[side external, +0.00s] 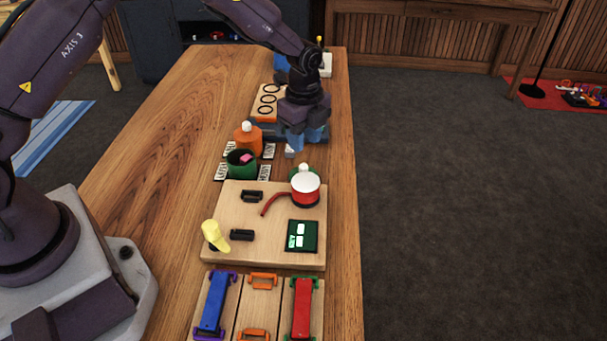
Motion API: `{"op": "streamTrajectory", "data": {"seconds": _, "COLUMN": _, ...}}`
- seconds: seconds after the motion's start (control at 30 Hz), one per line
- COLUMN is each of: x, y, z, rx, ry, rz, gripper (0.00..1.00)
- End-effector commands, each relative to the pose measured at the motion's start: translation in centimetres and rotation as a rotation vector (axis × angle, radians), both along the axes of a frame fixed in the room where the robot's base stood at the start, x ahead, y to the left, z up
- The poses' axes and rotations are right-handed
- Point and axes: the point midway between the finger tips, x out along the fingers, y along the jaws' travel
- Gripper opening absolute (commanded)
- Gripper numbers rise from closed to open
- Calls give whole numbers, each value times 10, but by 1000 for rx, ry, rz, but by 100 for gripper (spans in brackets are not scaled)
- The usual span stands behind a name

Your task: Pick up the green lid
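The green lid (296,174) with a pale round knob appears to lie just behind the red and white saucepan (306,187), which hides much of it. A green pot (241,168) stands to the left, open on top with something pink inside. My gripper (291,151) points down over the table, behind the lid in this view and apart from it. Its fingers are small and partly hidden, so I cannot tell whether they are open or shut.
An orange lidded pot (248,143) stands behind the green pot, near labelled mats. A wooden board (235,205) in front carries the saucepan, a yellow item and dark fittings. Blue and red bars lie nearer. The table's right edge is close to the saucepan.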

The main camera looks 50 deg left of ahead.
Motion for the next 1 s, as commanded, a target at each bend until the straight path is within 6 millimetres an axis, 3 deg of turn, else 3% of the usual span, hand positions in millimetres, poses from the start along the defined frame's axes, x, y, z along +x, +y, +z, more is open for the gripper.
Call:
{"op": "streamTrajectory", "data": {"seconds": 0.1, "x": 0, "y": 0, "z": -22, "rx": 1, "ry": 3, "rz": 1, "gripper": 36}}
{"op": "streamTrajectory", "data": {"seconds": 0.37, "x": 0, "y": 1, "z": -43, "rx": 1, "ry": 0, "rz": 3, "gripper": 36}}
{"op": "streamTrajectory", "data": {"seconds": 0.63, "x": 3, "y": 5, "z": -81, "rx": 1, "ry": 1, "rz": 2, "gripper": 36}}
{"op": "streamTrajectory", "data": {"seconds": 0.97, "x": 4, "y": 6, "z": -90, "rx": 1, "ry": -2, "rz": 2, "gripper": 36}}
{"op": "streamTrajectory", "data": {"seconds": 1.0, "x": 4, "y": 6, "z": -90, "rx": 1, "ry": -2, "rz": 2, "gripper": 31}}
